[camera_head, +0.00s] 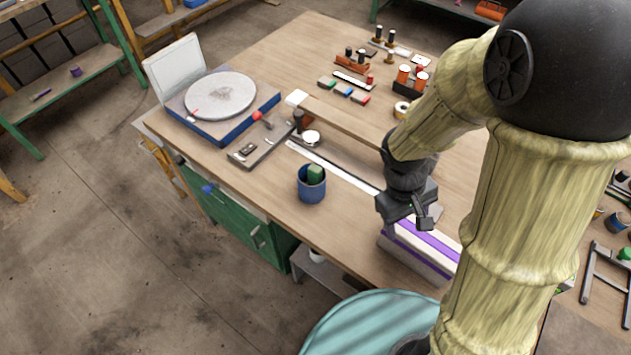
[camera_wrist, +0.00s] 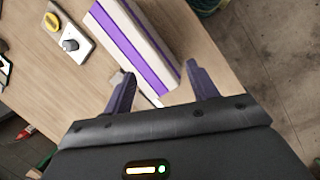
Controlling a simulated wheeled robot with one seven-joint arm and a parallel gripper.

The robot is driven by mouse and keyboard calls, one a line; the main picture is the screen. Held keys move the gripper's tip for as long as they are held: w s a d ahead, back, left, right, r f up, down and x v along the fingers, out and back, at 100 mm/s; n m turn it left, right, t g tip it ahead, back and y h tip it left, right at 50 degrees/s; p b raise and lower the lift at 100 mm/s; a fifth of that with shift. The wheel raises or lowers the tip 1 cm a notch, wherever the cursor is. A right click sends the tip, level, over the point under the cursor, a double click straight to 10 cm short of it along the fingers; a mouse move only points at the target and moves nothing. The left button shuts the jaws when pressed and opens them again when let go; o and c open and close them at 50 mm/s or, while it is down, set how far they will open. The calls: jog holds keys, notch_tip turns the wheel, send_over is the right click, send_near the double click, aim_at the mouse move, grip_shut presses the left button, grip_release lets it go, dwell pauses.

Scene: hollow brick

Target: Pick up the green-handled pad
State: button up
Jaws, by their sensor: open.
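A small block with a green top (camera_head: 327,82), which looks like the green-handled pad, lies on the workbench in a short row with a blue-topped block (camera_head: 344,90) and a red-topped block (camera_head: 361,98). My gripper (camera_head: 424,217) is well to the right of and nearer than this row, above the bench's near edge. In the wrist view my gripper (camera_wrist: 160,75) has its two fingers apart with nothing held between them. The green-topped block cannot be made out in the wrist view.
A purple-and-white block (camera_head: 420,248) lies below my gripper; it also shows in the wrist view (camera_wrist: 125,40). A blue cup (camera_head: 311,188) holds a green piece. A turntable (camera_head: 220,95) stands at the far left. A long board (camera_head: 345,122) lies between cup and row.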

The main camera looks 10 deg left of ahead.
jog(key=w+a+f+n+t+h+b, duration=0.1)
jog(key=a+f+n+t+h, duration=0.3)
jog(key=a+n, duration=0.25)
jog(key=w+a+f+n+t+h+b, duration=0.1)
jog(key=a+f+n+t+h, duration=0.25)
jog(key=a+n, duration=0.35)
jog(key=s+a+f+n+t+y, duration=0.1)
jog(key=s+a+n+t+y, duration=0.1)
jog(key=a+n+t, duration=0.3)
jog(key=s+a+n+t+y, duration=0.2)
jog(key=a+n+t, duration=0.3)
jog(key=a, duration=0.4)
jog(key=shift+s+a+f+n+y+b, duration=0.15)
jog(key=shift+a+f+n+y+b, duration=0.2)
jog(key=shift+n+y, duration=0.3)
jog(key=shift+t, duration=0.25)
jog(key=p, duration=0.3)
send_near(312, 175)
jog(key=x, duration=0.5)
jog(key=shift+r, duration=0.15)
jog(key=shift+w+d, duration=0.15)
jog(key=shift+w, duration=0.4)
